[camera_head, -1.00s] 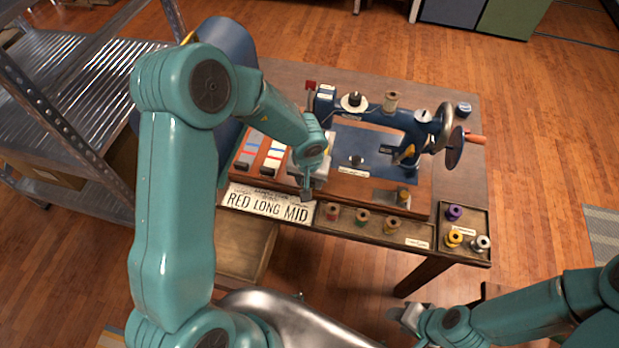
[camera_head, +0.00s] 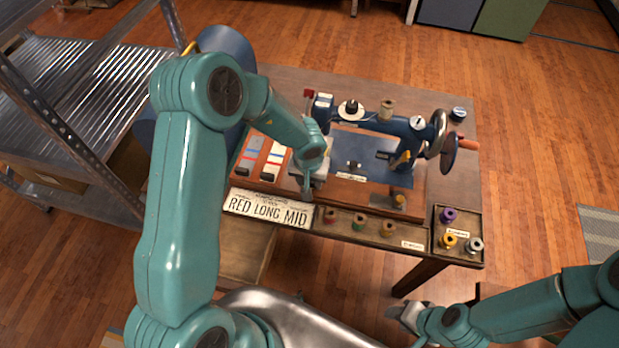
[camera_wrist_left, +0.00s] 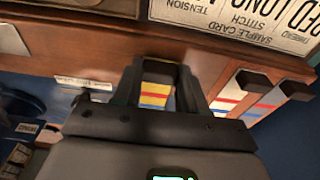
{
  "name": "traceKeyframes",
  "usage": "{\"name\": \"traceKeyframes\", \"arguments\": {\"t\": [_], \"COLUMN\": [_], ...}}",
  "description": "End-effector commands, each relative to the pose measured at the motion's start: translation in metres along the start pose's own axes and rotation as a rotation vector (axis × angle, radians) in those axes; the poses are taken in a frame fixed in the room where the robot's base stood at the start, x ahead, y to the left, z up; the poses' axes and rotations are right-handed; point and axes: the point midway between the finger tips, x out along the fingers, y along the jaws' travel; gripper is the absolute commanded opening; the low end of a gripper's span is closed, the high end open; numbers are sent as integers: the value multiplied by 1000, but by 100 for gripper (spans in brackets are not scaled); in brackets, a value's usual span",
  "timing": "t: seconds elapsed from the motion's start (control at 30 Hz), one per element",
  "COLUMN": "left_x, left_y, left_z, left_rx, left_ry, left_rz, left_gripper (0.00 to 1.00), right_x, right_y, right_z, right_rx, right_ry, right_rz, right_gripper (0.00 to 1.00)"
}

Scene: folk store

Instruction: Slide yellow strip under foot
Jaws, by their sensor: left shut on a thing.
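The yellow strip (camera_wrist_left: 154,93), with red and blue stripes, sits between the fingers of my left gripper (camera_wrist_left: 157,90) in the left wrist view. That gripper is shut on it. In the head view my left gripper (camera_head: 307,188) is low at the left front of the blue sewing machine (camera_head: 385,125), by its needle end. My forearm hides the foot and the strip there, so I cannot tell whether the strip is under the foot. My right gripper (camera_head: 407,314) is low at the front right, away from the table; its jaws are unclear.
A grey strip (camera_head: 249,156) and a white strip (camera_head: 272,160) lie left of my left gripper. A "RED LONG MID" card (camera_head: 267,209) is at the front edge. Thread spools sit in a tray (camera_head: 419,233) along the front. A metal shelf (camera_head: 90,110) stands left.

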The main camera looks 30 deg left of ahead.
Motion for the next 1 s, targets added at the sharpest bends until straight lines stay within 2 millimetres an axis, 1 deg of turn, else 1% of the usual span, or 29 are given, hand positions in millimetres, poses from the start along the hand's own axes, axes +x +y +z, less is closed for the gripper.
{"name": "traceKeyframes", "arguments": {"t": [0.03,0.63,1.0], "left_x": [-2,0,2], "left_y": [0,0,0], "left_z": [-1,-13,-14], "left_rx": [0,-1,0], "left_ry": [0,-1,0], "left_rz": [0,-1,0], "left_gripper": [22,22,22], "right_x": [-4,-25,-27], "right_y": [-1,-9,-10], "right_z": [0,0,0], "right_rx": [0,0,0], "right_ry": [0,0,0], "right_rz": [0,0,0], "right_gripper": [43,43,43]}}
